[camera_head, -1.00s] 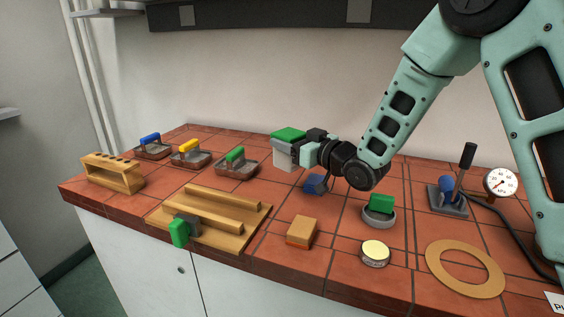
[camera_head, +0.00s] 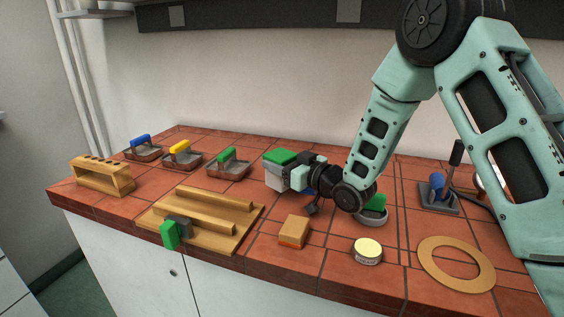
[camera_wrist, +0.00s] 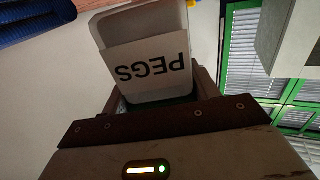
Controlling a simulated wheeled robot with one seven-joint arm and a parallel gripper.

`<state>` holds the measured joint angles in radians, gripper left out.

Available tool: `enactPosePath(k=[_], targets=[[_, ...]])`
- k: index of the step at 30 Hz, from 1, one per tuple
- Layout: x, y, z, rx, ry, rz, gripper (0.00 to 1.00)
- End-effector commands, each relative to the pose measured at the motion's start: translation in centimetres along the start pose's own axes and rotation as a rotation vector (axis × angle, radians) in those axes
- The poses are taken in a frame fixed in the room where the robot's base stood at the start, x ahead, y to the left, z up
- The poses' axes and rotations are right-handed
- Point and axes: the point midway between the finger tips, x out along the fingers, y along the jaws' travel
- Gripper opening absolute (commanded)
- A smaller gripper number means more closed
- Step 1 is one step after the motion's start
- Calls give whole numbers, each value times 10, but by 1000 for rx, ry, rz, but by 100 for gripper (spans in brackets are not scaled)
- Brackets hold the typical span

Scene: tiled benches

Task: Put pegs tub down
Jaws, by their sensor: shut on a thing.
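The pegs tub (camera_head: 276,179) is a whitish box with a green top, near the middle of the bench. In the wrist view the tub (camera_wrist: 145,50) shows its white label reading PEGS, upside down, between the jaws. My gripper (camera_head: 290,176) is shut on the tub from its right side. In the head view the tub looks close to the bench tiles. I cannot tell whether its base touches them.
A wooden jig (camera_head: 205,215) lies in front left, a wood block (camera_head: 293,231) in front. Tiles between jig and block are clear.

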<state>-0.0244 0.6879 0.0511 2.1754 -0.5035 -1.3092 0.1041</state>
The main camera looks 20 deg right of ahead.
Motion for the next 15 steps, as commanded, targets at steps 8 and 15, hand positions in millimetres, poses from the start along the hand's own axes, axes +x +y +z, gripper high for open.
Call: enactPosePath(k=[8, 15], targets=[[0, 0, 5, -1, 1, 0, 28], [0, 0, 6, 0, -2, 0, 82]])
